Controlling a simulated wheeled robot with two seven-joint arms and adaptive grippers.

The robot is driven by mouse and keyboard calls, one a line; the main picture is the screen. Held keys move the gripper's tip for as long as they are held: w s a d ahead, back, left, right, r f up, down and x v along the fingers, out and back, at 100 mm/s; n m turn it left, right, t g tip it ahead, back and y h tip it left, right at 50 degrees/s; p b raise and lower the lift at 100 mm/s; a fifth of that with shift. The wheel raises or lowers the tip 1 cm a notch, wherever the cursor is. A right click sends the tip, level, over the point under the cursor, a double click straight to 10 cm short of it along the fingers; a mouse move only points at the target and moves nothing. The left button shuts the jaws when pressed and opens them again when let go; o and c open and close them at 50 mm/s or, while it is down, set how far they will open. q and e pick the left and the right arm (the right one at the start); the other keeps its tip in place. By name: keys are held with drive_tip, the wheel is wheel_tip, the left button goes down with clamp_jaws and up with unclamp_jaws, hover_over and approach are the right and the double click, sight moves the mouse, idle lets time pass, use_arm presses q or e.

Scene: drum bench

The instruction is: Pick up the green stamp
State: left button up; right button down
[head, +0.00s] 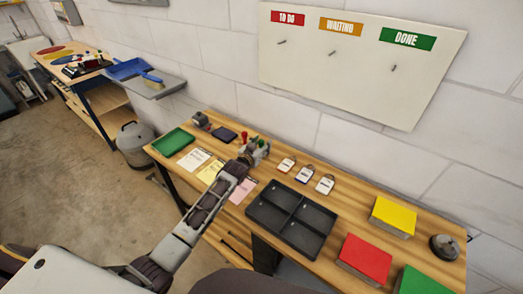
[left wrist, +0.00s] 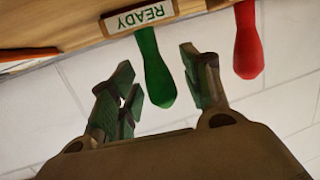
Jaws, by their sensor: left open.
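The green stamp (left wrist: 152,65) shows in the left wrist view, which appears upside down, with a rounded handle and a base marked READY (left wrist: 138,17). My left gripper (left wrist: 157,82) is open, with its fingers on either side of the green handle; gaps show on both sides. A red stamp (left wrist: 246,40) is just to the right, outside the fingers. In the head view my left gripper (head: 254,152) is at the back of the bench and partly hides the stamps. My right gripper is not in view.
On the bench (head: 345,211) are a green tray (head: 173,141), paper sheets, tags (head: 304,174), a black divided tray (head: 290,217) and a bell (head: 444,247). Yellow (head: 393,216), red (head: 365,259) and green blocks are at the right. The wall stands close behind.

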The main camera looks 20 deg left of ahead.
use_arm(q)
drive_tip(key=shift+c, duration=0.5)
clamp_jaws()
drive_tip(key=shift+r, duration=0.15)
drive_tip(key=shift+r+b, duration=0.5)
drive_tip(key=shift+r, duration=4.4)
